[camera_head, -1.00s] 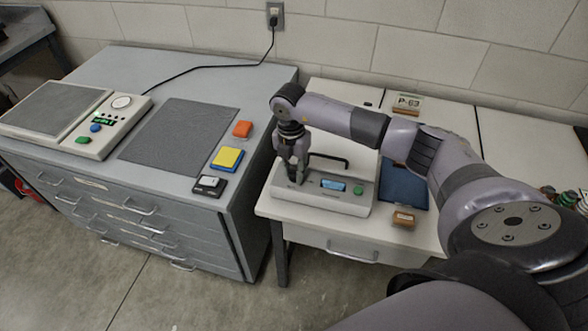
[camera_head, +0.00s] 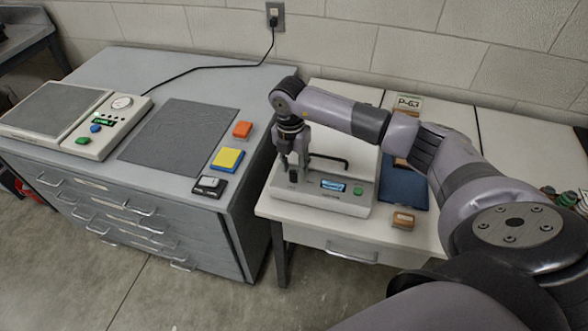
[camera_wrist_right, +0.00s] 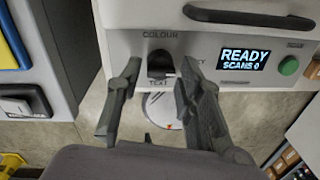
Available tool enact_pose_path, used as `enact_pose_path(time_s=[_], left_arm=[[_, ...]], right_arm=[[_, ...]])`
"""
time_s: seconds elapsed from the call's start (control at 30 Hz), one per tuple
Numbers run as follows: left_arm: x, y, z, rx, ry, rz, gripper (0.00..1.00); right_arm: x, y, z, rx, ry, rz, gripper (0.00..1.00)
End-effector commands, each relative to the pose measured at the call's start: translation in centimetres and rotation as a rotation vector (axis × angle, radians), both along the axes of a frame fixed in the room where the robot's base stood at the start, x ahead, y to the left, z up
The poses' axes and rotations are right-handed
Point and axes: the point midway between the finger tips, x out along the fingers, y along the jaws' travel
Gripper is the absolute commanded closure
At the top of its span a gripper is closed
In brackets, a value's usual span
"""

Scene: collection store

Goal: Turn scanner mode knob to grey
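The scanner (camera_head: 345,202) is a pale flat box on the right-hand table, with a dark handle bar. Its dark mode knob (camera_wrist_right: 160,64) points down in the right wrist view, near the label TEXT; COLOUR is printed above it. A label to its right is partly covered, and I cannot read GREY. The scanner display (camera_wrist_right: 244,60) reads READY, SCANS 0. My right gripper (camera_wrist_right: 160,80) is open, one finger on each side of the knob with gaps visible. In the head view my right gripper (camera_head: 292,165) points down over the scanner's left end. My left gripper is not in view.
A green button (camera_wrist_right: 289,65) sits right of the display. A blue folder-like item (camera_head: 402,188) and a small brown block (camera_head: 403,220) lie right of the scanner. The grey cabinet (camera_head: 225,75) at left bears a mat, coloured blocks and another device.

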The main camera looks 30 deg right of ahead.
Motion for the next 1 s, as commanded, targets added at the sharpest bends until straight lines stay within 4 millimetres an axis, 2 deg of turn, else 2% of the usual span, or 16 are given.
enact_pose_path(time_s=[0.2, 0.43, 0.63, 1.0], left_arm=[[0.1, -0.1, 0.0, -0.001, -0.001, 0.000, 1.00], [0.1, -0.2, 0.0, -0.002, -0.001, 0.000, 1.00], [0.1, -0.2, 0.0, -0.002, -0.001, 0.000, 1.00], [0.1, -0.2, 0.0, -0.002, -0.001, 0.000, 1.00]], right_arm=[[0.4, 0.1, 4.9, 0.000, -0.006, -0.001, 0.66], [0.5, 0.2, 8.9, 0.000, -0.006, -0.001, 0.66], [0.5, 0.2, 10.3, 0.000, -0.002, -0.002, 0.66], [0.5, 0.2, 10.4, 0.000, -0.002, -0.001, 0.66]])
